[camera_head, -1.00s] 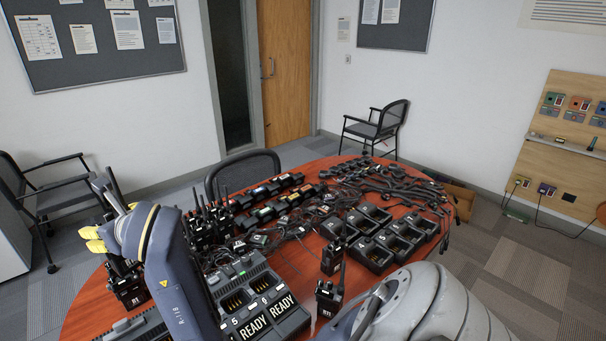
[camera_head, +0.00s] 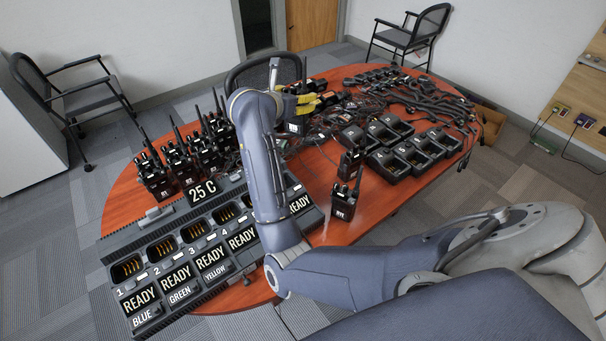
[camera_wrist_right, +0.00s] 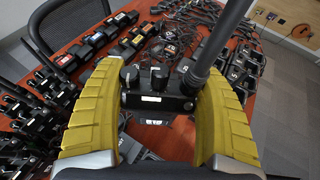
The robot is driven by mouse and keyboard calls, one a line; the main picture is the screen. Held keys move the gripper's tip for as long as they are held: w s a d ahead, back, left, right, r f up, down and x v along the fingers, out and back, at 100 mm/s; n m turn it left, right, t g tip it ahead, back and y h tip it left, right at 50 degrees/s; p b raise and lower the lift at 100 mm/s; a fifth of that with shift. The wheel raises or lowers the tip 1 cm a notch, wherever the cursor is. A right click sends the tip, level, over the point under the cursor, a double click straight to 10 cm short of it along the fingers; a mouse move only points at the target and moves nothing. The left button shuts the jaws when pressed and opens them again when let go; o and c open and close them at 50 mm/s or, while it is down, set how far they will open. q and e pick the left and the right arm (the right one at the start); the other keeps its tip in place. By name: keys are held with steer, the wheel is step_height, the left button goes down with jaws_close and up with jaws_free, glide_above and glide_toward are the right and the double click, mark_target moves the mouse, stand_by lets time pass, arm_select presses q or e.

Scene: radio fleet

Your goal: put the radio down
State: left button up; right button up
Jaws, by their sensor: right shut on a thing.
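My right gripper (camera_head: 304,103) has yellow padded fingers and is over the middle back part of the table. In the right wrist view the right gripper (camera_wrist_right: 160,88) has its fingers on both sides of a black radio (camera_wrist_right: 155,101), shut on it. The radio shows its top, with two knobs, a small pale label and a thick antenna pointing up and right. In the head view the radio is mostly hidden by the fingers and among dark items. I cannot tell whether its base touches anything. My left gripper is not in view.
A charger bank (camera_head: 180,244) with READY labels lies at the front left. Several radios (camera_head: 153,176) stand behind it, and two (camera_head: 344,202) stand right of it. Empty chargers (camera_head: 388,161) and tangled cables (camera_head: 430,100) fill the right. Bare table (camera_head: 125,205) shows at the left.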

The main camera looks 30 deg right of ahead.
steer(key=shift+s+d+f+m+g+h, duration=0.2)
steer(key=shift+d+f+m+g+h, duration=0.1)
steer(key=shift+d+m+g, duration=0.25)
step_height(320, 180, down, 20)
steer(key=shift+d, duration=0.2)
stand_by(0.4)
steer(key=o, duration=1.6)
steer(key=shift+s, duration=0.1)
steer(key=shift+v, duration=2.05)
